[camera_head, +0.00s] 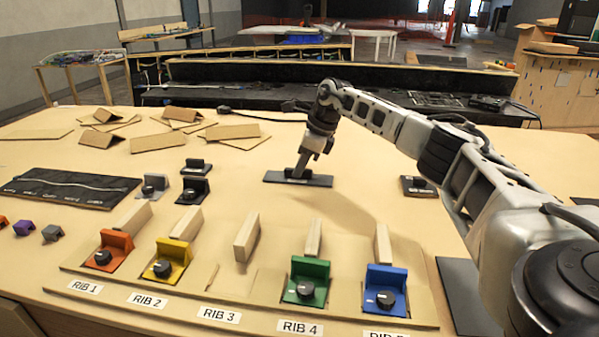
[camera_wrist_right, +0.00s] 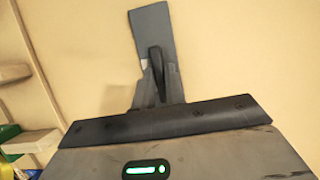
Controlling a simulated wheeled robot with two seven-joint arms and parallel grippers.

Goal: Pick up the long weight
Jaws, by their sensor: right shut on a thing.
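The long weight (camera_head: 320,181) is a flat dark grey bar on the tan table, behind the row of ribs. My right gripper (camera_head: 299,171) reaches down over its middle and is shut on it. In the right wrist view the weight (camera_wrist_right: 152,32) runs from the top of the picture to between the fingers of my right gripper (camera_wrist_right: 157,85). My gripper hides part of the weight. It lies at or very near the table surface; I cannot tell if there is a gap. My left gripper is not in view.
In front stand orange (camera_head: 117,240), yellow (camera_head: 174,257), green (camera_head: 309,279) and blue (camera_head: 386,287) knob blocks by wooden ribs. Cardboard pieces (camera_head: 229,132) lie at the back left. A small knobbed dark plate (camera_head: 418,186) sits to the right. Table around the weight is mostly clear.

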